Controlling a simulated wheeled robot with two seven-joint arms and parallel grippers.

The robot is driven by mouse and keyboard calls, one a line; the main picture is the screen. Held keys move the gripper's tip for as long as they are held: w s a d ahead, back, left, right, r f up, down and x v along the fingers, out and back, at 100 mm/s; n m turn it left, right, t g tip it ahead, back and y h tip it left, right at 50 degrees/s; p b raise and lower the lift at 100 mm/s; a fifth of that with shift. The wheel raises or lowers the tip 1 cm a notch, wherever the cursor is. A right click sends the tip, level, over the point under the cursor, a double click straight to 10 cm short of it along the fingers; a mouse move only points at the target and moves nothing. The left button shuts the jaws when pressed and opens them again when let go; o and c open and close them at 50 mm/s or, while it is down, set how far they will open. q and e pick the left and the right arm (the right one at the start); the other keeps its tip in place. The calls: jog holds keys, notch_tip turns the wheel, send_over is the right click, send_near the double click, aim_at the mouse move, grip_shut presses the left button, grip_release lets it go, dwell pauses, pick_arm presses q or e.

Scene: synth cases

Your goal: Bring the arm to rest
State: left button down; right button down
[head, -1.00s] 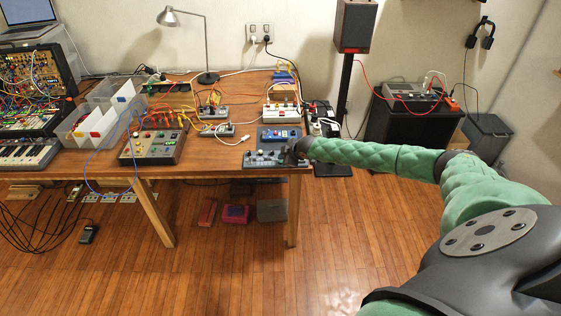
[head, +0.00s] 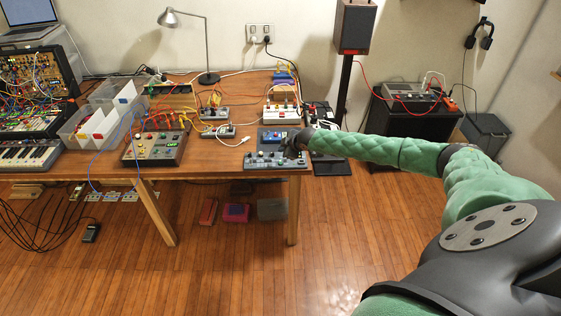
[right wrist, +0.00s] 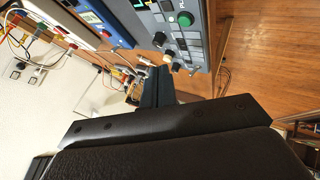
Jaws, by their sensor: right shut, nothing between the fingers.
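My right arm (head: 370,149) is clad in green quilted cloth and reaches in from the right of the head view. Its gripper (head: 288,148) is over the right end of the wooden table, just above the grey knob box (head: 262,160). In the right wrist view the two dark fingers (right wrist: 158,80) are together and empty. Their tips are close to the edge of the grey box (right wrist: 190,38), near its knobs; I cannot tell whether they touch it. My left gripper is not in view.
A blue box (head: 268,136) sits just behind the grey box. A white box (head: 282,112) with cables stands farther back. The wooden table (head: 215,163) holds several more devices and cables. A black speaker stand (head: 344,92) rises behind the arm.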

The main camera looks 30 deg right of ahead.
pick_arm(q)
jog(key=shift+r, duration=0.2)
pick_arm(e)
jog(key=shift+r, duration=0.3)
